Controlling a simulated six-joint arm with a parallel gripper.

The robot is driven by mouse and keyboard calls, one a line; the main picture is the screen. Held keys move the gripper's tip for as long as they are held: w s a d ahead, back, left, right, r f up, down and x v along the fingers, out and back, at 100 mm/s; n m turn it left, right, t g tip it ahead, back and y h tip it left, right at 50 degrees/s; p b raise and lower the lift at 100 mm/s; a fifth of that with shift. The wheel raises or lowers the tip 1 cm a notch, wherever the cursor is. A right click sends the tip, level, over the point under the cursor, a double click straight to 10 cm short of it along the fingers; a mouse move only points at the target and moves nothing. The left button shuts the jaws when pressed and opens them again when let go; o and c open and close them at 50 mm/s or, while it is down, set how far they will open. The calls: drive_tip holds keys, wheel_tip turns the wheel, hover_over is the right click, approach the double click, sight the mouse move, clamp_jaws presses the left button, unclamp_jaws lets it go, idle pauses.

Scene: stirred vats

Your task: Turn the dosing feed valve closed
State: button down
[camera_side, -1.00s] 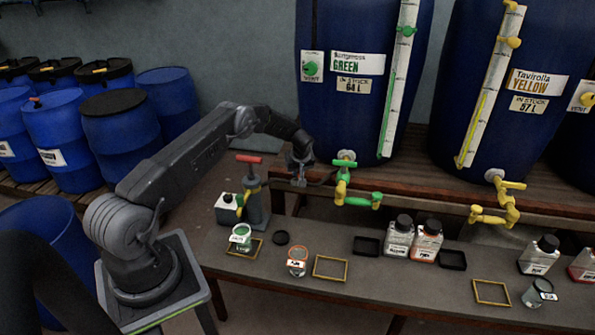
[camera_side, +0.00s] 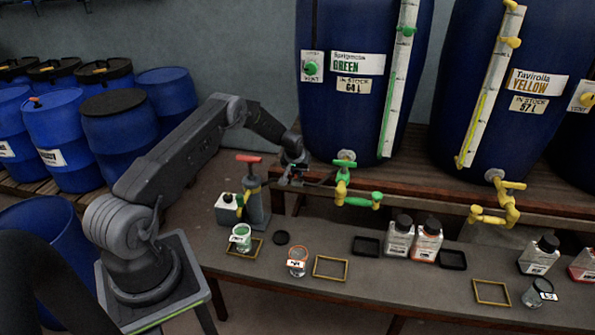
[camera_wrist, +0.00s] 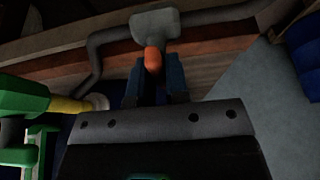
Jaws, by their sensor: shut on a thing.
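The dosing feed valve shows in the wrist view as a rounded grey body (camera_wrist: 155,25) on a grey pipe, with a short orange handle (camera_wrist: 152,58). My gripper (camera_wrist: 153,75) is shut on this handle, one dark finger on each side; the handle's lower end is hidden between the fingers. In the side view my gripper (camera_side: 287,180) is at the front edge of the wooden shelf, left of the green tap. The valve is too small and covered there to make out its handle angle.
The green tap (camera_side: 345,195) is close to the right of my gripper; it also shows at left in the wrist view (camera_wrist: 25,97). A pump with a red handle (camera_side: 248,158) stands just left. Jars, bottles and trays fill the bench (camera_side: 300,291) below.

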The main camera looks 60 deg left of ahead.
drive_tip(key=c, duration=1.2)
unclamp_jaws()
drive_tip(key=shift+o, duration=0.2)
drive_tip(key=shift+r, duration=0.1)
drive_tip(key=v, duration=1.3)
drive_tip(key=shift+d+r, duration=0.2)
drive_tip(key=shift+s, duration=0.15)
